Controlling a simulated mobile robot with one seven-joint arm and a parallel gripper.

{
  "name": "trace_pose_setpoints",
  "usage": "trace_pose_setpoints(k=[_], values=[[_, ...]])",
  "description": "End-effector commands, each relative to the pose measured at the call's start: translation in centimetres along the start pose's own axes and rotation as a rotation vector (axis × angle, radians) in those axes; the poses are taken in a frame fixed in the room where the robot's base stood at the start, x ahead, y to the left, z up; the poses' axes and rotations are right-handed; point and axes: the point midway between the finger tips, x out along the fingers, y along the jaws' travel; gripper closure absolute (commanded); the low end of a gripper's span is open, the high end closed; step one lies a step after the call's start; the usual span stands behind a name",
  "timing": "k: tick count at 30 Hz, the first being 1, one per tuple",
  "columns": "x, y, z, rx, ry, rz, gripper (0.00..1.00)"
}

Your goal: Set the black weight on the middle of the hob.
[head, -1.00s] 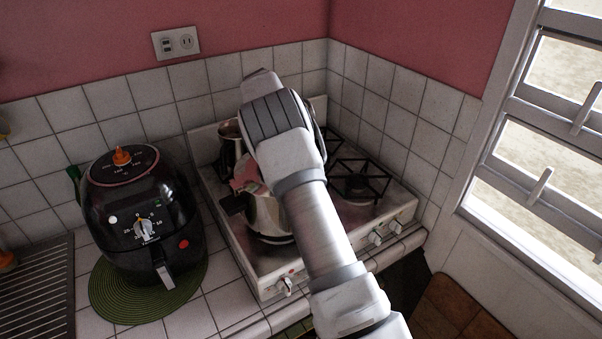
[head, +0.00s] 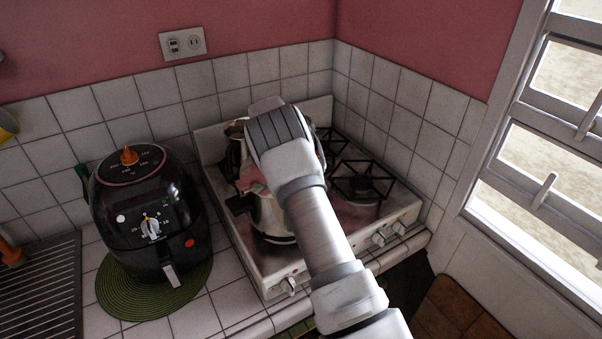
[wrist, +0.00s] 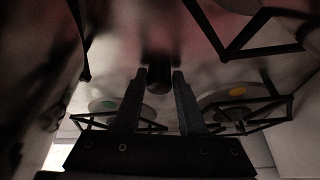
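The hob (head: 268,268) is a white stove top with black pan grates, set against the tiled corner. My arm reaches over it, and its wrist hides the hob's middle and my gripper in the head view. In the wrist view my gripper (wrist: 160,78) has its two fingers close on either side of a small dark cylinder, which looks like the black weight (wrist: 158,84). The fingers seem to hold it. Black grates and burners show around it in that view. I cannot tell whether the weight touches the hob.
A steel pot (head: 268,217) stands on the hob's left, close beside my arm, with other cookware partly hidden behind. A black air fryer (head: 150,215) stands on a green round mat (head: 120,303) to the left. The right grate (head: 362,186) looks empty. Tiled walls close the back.

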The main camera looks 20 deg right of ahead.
Motion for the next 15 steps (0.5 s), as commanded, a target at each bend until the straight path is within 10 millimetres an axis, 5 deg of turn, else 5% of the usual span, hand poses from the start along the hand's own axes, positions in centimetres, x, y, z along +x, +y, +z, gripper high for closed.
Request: trace_pose_setpoints(k=[4,15], values=[[-0.03,0.01,0.0,0.0,0.0,0.0,0.33],[-0.44,0.0,-0.18,0.0,0.0,0.0,0.33]])
